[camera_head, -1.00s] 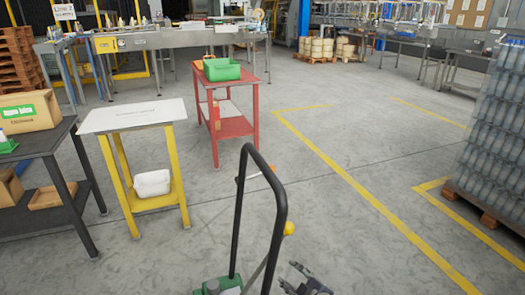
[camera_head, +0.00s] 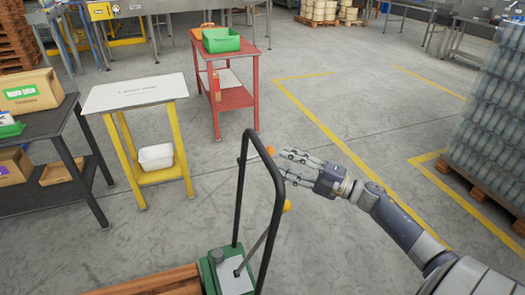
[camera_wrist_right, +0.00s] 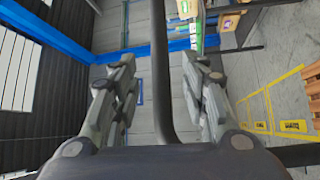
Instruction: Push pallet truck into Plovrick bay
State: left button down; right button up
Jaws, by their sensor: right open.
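The pallet truck has a black loop handle (camera_head: 278,215) and a green base (camera_head: 212,285), at the bottom middle of the head view. Wooden boards (camera_head: 150,283) show beside its base, cut off by the frame edge. My right gripper (camera_head: 282,166) is open at the right side of the handle. In the right wrist view the black handle bar (camera_wrist_right: 160,85) runs between the two spread fingers; I cannot tell whether they touch it. My left gripper is not in view. Yellow floor lines (camera_head: 345,153) mark areas on the right; no readable bay name shows.
A yellow table (camera_head: 133,92) and a dark table with boxes (camera_head: 60,140) stand left. A red cart (camera_head: 236,97) with a green bin (camera_head: 221,40) stands ahead. A tall bottle pallet (camera_head: 492,120) stands right. Open floor lies between the cart and the bottle pallet.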

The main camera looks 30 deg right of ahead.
aim_at(262, 153)
jog(key=p+x, duration=0.1)
jog(key=x, duration=0.7)
jog(key=shift+w, duration=0.15)
jog(key=shift+a, duration=0.1)
grip_shut()
